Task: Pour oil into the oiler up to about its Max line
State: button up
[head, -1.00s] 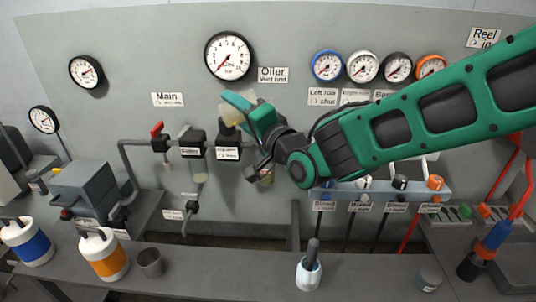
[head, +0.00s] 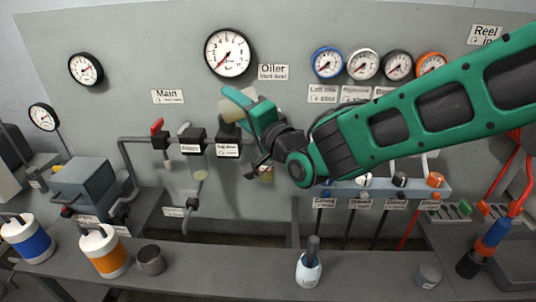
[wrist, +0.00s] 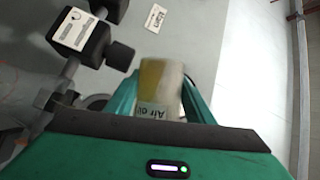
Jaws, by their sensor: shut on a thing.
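My gripper (head: 256,118) is shut on a pale bottle (head: 231,112) and holds it tilted in front of the wall panel. In the wrist view the bottle (wrist: 162,78) lies between the fingers, shows yellow oil inside and carries an "Air oil" label. The "Oiler, Vent first" sign (head: 273,72) is above right.
A red-handled valve (head: 158,139) and another black unit (head: 192,148) sit left on the same pipe. A large gauge (head: 227,53) hangs above.

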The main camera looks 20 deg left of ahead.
jog(key=shift+w+d+r+m+t+p, duration=0.1)
jog(key=shift+r+m+t+p, duration=0.25)
jog(key=shift+m+p, duration=0.4)
dwell(1.2)
jog(key=shift+w, duration=0.1)
jog(key=shift+f+n, duration=0.25)
jog(key=shift+n, duration=0.9)
jog(key=shift+r+n+g+h, duration=0.3)
jog(key=shift+n+g+h, duration=0.15)
jog(key=shift+n, duration=0.15)
jog(key=shift+f+n+h, duration=0.25)
jog(key=shift+f+n, duration=0.45)
